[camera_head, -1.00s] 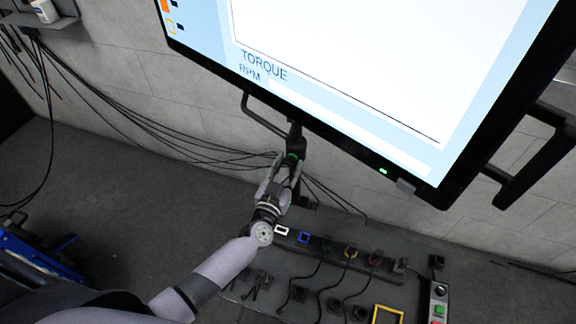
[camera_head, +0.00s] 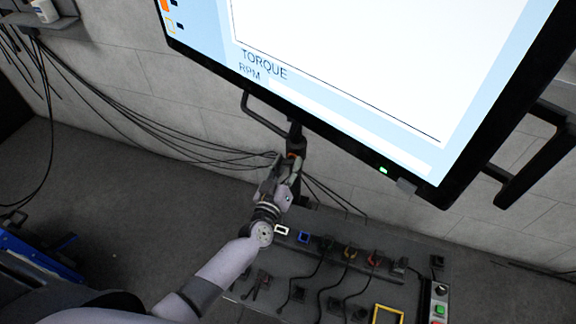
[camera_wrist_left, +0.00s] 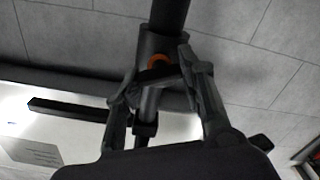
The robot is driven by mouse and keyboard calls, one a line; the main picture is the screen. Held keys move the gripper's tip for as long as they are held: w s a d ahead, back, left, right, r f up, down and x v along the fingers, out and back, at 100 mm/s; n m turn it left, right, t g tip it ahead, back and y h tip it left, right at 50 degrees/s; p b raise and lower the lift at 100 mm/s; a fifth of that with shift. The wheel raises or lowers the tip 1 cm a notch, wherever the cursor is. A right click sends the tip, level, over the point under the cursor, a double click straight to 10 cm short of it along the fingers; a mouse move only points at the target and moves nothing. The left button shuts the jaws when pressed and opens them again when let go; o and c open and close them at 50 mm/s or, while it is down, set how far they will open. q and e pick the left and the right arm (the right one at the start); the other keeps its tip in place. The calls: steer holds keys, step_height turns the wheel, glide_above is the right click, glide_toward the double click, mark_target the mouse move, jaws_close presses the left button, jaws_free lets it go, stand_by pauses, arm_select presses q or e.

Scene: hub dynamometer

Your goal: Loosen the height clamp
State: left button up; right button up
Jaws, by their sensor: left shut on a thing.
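The height clamp is a dark collar (camera_wrist_left: 153,44) on the dark upright pole (camera_wrist_left: 171,12) in the left wrist view. An orange mark (camera_wrist_left: 158,61) shows on it, and orange also shows at the clamp in the head view (camera_head: 291,155). My left gripper (camera_head: 287,168) reaches up to the clamp below the big screen. In the left wrist view its fingers (camera_wrist_left: 161,74) lie on either side of a dark lever-like part of the clamp and are shut on it. The fingers partly hide this part. My right gripper is in neither view.
The big screen (camera_head: 340,75) hangs above and to the right of my gripper. A grey bench panel (camera_head: 340,270) with sockets, cables and a button box (camera_head: 438,303) lies below right. Black cables (camera_head: 150,135) run along the wall at left.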

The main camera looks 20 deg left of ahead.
arm_select(q)
steer(key=n+b, duration=0.1)
steer(key=n, duration=0.5)
steer(key=shift+f+n, duration=0.15)
steer(key=shift+n, duration=0.15)
steer(key=n+b, duration=0.2)
steer(key=n, duration=0.4)
steer(key=shift+n, duration=0.3)
steer(key=o, duration=1.1)
steer(key=shift+o, duration=0.2)
steer(key=shift+s, duration=0.1)
steer(key=s, duration=1.2)
steer(key=shift+a, duration=0.25)
